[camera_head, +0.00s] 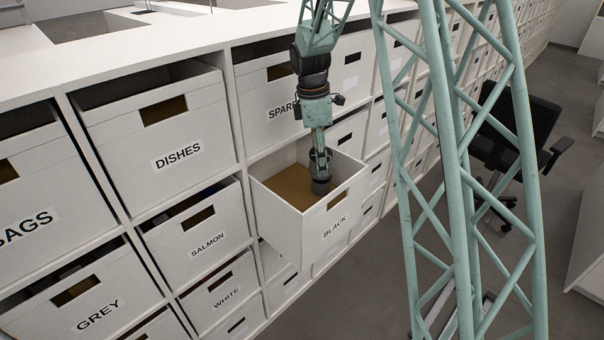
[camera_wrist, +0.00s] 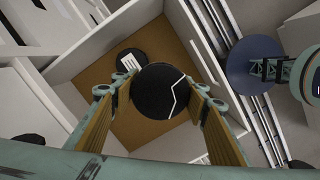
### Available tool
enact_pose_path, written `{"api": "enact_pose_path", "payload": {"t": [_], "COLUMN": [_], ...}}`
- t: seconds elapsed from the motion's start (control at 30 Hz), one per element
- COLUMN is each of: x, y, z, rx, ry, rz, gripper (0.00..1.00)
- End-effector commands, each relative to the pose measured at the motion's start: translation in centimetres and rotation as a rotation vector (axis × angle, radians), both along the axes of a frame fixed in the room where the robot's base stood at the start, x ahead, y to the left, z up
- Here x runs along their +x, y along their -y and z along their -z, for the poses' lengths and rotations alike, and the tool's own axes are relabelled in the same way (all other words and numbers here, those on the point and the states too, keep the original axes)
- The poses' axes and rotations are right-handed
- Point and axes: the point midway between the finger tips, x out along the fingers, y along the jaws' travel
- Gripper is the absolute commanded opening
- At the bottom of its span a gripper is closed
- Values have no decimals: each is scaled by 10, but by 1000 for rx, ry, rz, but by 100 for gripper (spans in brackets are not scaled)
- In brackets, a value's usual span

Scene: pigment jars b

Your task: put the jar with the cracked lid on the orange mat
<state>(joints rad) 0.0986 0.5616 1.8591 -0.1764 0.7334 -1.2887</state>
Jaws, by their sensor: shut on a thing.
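A jar with a black round lid (camera_wrist: 160,90) and a jagged white crack line across it shows in the wrist view. My gripper (camera_wrist: 154,98) is shut on this jar, one finger on each side of it. In the head view my gripper (camera_head: 320,160) points down into the pulled-out drawer labelled BLACK (camera_head: 335,228), with the dark jar (camera_head: 321,187) at its tip. I cannot tell whether the jar touches the drawer floor. No orange mat is in view.
A second dark lid (camera_wrist: 128,60) with white marks lies deeper in the drawer, beside the held jar. The drawer walls stand close around my gripper. Shut drawers such as SALMON (camera_head: 205,238) and DISHES (camera_head: 175,155) flank it. A black chair (camera_head: 510,135) stands at right.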

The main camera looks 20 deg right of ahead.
Motion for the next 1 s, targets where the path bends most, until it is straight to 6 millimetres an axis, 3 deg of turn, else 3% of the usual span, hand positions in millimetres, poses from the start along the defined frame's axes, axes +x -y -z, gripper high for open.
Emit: {"api": "enact_pose_path", "payload": {"t": [0.1, 0.57, 1.0], "x": [0, -16, -52], "y": [31, 141, 237], "z": [-12, -61, -111], "rx": [1, 5, 11], "ry": [6, 17, 18], "rz": [135, 653, 1139], "gripper": [29, 29, 29]}}
